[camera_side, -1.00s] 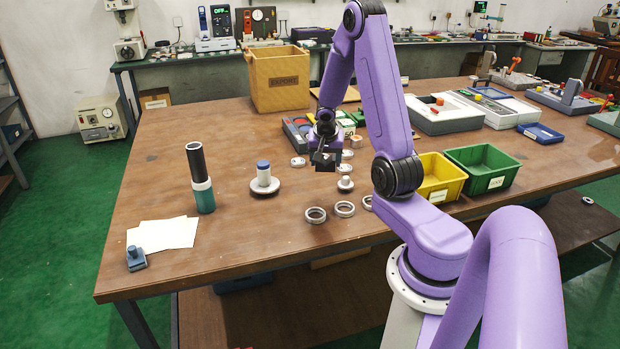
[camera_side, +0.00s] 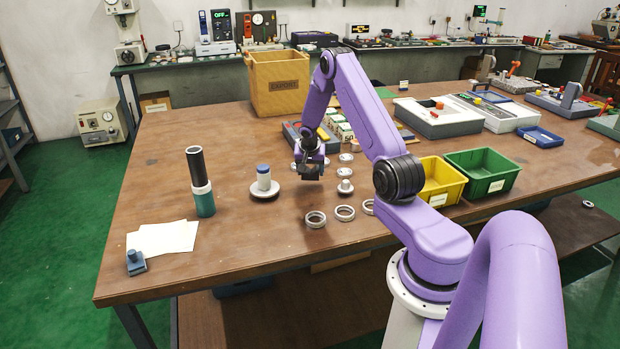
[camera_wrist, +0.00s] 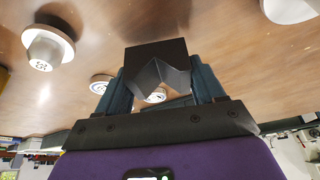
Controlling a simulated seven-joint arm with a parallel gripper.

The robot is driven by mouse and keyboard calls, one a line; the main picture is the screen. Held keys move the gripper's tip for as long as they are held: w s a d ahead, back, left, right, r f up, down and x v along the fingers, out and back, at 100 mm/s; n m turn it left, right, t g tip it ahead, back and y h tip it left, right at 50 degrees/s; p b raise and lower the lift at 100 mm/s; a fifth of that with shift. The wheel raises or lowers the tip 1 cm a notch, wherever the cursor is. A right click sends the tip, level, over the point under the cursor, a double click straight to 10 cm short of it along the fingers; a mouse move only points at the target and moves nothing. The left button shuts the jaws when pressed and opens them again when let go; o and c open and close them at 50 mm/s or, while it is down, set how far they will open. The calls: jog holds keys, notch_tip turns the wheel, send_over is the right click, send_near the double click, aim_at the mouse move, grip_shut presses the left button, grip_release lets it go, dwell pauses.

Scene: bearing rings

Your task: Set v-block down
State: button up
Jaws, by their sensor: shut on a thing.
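The v-block (camera_wrist: 156,62) is a dark block with a V-shaped notch. In the wrist view it sits between the two fingers of my gripper (camera_wrist: 160,88), which is shut on it. In the side view my gripper (camera_side: 311,170) is over the middle of the table, and the dark v-block shows only as a small shape at its tip.
Two bearing rings (camera_side: 316,219) (camera_side: 345,212) lie in front of my gripper. A white dish with a blue-topped post (camera_side: 264,184) stands to the left, and a smaller post (camera_side: 345,186) to the right. A yellow bin (camera_side: 440,181) and a green bin (camera_side: 481,170) stand further right.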

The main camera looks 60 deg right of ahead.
aim_at(310, 172)
jog(key=shift+w+d+f, duration=0.2)
jog(key=shift+f, duration=1.55)
jog(key=shift+f, duration=0.15)
jog(key=o, duration=1.6)
jog(key=shift+o, duration=0.2)
